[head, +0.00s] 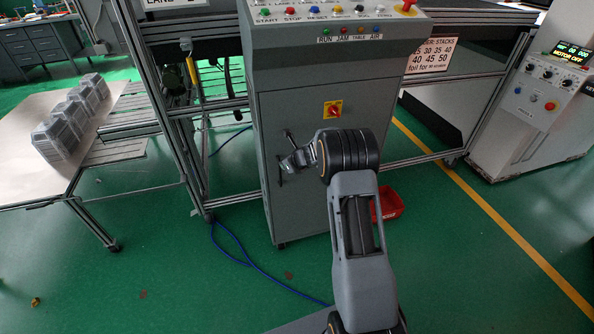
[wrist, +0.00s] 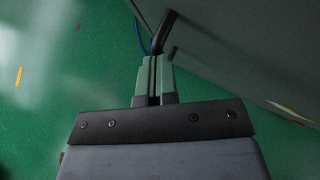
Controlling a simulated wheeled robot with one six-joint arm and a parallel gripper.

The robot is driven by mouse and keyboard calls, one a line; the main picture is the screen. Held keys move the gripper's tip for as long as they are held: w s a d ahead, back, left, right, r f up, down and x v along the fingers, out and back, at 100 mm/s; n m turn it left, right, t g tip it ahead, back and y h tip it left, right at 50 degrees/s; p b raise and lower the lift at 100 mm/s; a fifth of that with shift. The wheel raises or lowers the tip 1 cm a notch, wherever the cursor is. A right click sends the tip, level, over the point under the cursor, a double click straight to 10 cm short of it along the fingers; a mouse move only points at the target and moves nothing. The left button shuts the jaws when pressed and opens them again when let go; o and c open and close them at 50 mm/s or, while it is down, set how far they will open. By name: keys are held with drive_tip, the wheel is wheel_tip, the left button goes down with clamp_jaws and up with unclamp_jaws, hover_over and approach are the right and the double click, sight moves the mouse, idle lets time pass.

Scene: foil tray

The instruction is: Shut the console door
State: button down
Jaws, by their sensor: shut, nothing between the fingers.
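The grey console (head: 335,40) stands in the middle of the head view, and its grey door (head: 300,215) fills the front below the button panel. I cannot tell whether the door is ajar. A black handle is on the door's left side, partly hidden by my gripper (head: 284,168). In the wrist view, my gripper (wrist: 153,60) has its two fingers together, with nothing between them. The black handle (wrist: 165,30) shows just beyond the fingertips, beside the grey door surface (wrist: 245,50). I cannot tell whether they touch.
A red bin (head: 388,204) sits on the floor right of my arm. A metal table (head: 25,120) with stacked foil trays (head: 72,118) is at left. Blue cable (head: 235,262) lies on the green floor. A second control cabinet (head: 535,115) stands at right.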

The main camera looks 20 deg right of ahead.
drive_tip(key=shift+w+r, duration=0.2)
drive_tip(key=shift+w, duration=0.25)
drive_tip(key=shift+a+r, duration=0.1)
drive_tip(key=shift+a, duration=0.05)
